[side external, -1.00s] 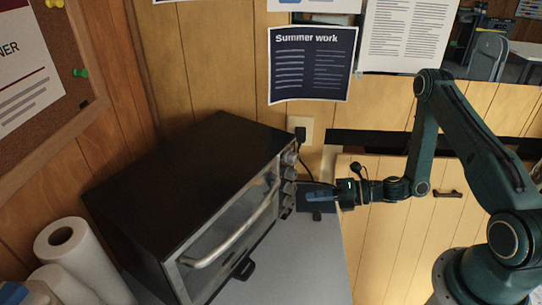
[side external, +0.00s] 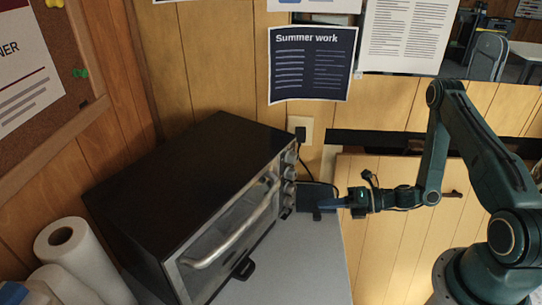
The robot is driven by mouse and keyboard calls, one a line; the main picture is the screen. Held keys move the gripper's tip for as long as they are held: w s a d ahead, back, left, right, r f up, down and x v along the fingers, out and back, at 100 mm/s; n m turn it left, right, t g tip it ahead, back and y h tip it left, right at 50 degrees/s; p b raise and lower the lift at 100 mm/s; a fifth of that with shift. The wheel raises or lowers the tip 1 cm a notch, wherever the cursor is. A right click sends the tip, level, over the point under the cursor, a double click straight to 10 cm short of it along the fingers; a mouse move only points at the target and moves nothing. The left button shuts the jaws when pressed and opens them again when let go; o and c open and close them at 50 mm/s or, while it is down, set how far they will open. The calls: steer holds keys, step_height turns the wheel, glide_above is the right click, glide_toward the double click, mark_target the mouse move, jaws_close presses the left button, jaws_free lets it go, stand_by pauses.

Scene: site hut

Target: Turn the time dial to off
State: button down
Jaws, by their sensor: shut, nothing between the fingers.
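The toaster oven (side external: 190,165) is black with a glass front door and a silver handle (side external: 232,232). A column of several round knobs (side external: 289,172) runs down the right end of its front. I cannot tell which knob is the time dial, and their markings are too small to read. My gripper (side external: 322,204) is shut and empty. It points left toward the lower knobs and is apart from them, above the grey counter's right edge.
White paper rolls (side external: 65,250) stand at the left. A black cord runs from the wall outlet (side external: 300,128) down behind the knobs. Wooden cabinet doors (side external: 385,255) are at the right.

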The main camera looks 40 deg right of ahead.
mark_target(290, 202)
steer(key=shift+f, duration=0.15)
steer(key=shift+w+a, duration=0.3)
steer(key=shift+w, duration=0.8)
steer(key=shift+w+a, duration=0.3)
steer(key=shift+w, duration=0.85)
steer(key=shift+w+a, duration=0.3)
steer(key=shift+w, duration=0.8)
steer(key=shift+s+a, duration=0.15)
steer(key=shift+a, duration=0.2)
steer(key=shift+s+a+r, duration=0.1)
steer(key=shift+a+r, duration=0.3)
steer(key=shift+r, duration=0.35)
steer(key=shift+d, duration=0.1)
steer(key=shift+d+r, duration=0.25)
